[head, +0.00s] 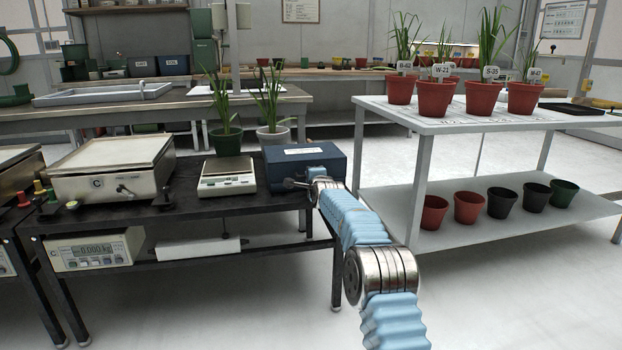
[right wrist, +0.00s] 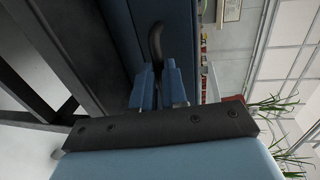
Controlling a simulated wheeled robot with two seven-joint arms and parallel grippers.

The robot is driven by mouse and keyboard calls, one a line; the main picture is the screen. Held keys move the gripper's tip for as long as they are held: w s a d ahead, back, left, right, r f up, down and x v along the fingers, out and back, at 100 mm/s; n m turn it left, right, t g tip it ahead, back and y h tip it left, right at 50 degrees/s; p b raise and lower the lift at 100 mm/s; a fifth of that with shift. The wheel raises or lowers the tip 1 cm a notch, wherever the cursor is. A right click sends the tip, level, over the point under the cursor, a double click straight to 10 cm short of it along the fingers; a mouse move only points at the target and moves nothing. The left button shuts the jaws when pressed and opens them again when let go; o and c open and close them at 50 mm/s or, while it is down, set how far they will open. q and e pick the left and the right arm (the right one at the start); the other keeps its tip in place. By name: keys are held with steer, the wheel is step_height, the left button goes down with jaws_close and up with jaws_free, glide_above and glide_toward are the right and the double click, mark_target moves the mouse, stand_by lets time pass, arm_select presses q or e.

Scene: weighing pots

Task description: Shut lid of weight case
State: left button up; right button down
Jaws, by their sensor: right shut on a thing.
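The weight case is a dark blue box (head: 335,168) at the right end of the black bench. Its top, the lid (head: 285,153), looks flat and down, with a pale label on it; I cannot tell whether it is fully closed. My right gripper (head: 292,184) is at the front of the case. In the right wrist view, its two blue fingers (right wrist: 156,75) are shut on a black curved handle (right wrist: 155,38) in front of the blue case wall (right wrist: 178,25). My right forearm hides part of the case front. My left gripper is not in view.
A small white scale (head: 227,177) stands left of the case, with a larger scale (head: 113,165) further left. Potted plants (head: 227,138) stand behind. A white two-tier table (head: 440,125) with several pots is to the right, across a gap of open floor.

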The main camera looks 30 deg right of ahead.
step_height(320, 180, down, 3)
steer(key=shift+s+d+f+g, duration=0.1)
steer(key=shift+g, duration=0.3)
steer(key=c, duration=1.2)
jaws_free()
steer(key=shift+o, duration=0.2)
steer(key=shift+s, duration=0.25)
steer(key=r+v, duration=0.1)
steer(key=v, duration=1.2)
steer(key=shift+s+r, duration=0.15)
steer(key=shift+s, duration=0.1)
